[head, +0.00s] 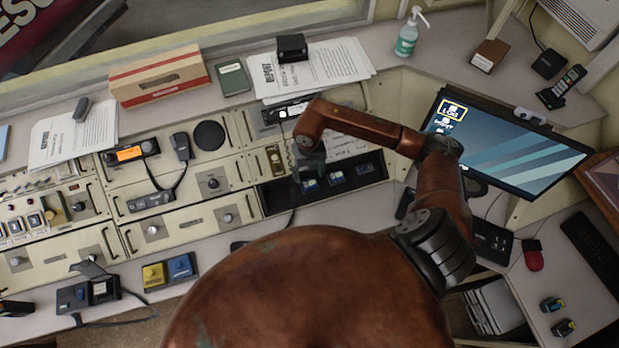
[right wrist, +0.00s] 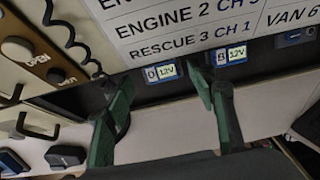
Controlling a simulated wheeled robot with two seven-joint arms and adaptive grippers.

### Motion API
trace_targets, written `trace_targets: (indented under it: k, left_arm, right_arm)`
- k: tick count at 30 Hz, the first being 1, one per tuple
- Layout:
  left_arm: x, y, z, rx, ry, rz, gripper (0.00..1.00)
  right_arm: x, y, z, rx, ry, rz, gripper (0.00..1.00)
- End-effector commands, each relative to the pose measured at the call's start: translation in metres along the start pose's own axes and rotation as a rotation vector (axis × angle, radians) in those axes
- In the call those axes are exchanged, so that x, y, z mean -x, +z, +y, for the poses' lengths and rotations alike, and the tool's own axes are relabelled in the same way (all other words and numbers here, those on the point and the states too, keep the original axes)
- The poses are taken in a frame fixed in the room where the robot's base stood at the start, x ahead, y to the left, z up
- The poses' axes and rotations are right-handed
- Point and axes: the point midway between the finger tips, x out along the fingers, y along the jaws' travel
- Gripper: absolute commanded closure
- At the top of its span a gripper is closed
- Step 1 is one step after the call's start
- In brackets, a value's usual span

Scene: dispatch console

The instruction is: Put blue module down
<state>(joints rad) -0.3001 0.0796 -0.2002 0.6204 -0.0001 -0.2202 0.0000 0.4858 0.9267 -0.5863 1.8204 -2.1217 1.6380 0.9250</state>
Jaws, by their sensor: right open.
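In the head view, several blue modules sit in a dark recessed rack (head: 283,197) in the console: a left one (head: 310,186), a middle one (head: 336,178) and a right one (head: 365,168). My right gripper (head: 308,176) is over the rack's left part, by the left module. In the right wrist view its green fingers (right wrist: 158,100) are spread apart and empty. Blue-edged modules labelled "D 12V" (right wrist: 164,73) and "B 12V" (right wrist: 231,56) lie beyond the fingertips, apart from them as far as I can tell. My left gripper is out of view.
A lettered sheet (right wrist: 190,20) adjoins the rack. Another blue module (head: 181,267) sits next to a yellow one (head: 154,274) on the front ledge. A monitor (head: 500,145) stands right of the arm. A sanitizer bottle (head: 406,40) stands at the back.

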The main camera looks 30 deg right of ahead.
Motion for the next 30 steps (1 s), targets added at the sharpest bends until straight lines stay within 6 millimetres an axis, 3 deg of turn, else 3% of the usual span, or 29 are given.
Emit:
trace_targets:
  k: [6, 12, 30]
  left_arm:
    - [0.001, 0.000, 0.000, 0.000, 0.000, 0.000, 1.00]
    - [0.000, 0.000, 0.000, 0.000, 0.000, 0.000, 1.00]
    - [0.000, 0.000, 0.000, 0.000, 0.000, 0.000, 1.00]
  right_arm:
    - [0.047, 0.001, 0.000, 0.002, 0.000, -0.004, 0.48]
    - [0.071, 0.000, 0.000, 0.001, 0.000, -0.001, 0.48]
    - [0.078, 0.000, 0.000, 0.000, -0.001, 0.001, 0.48]
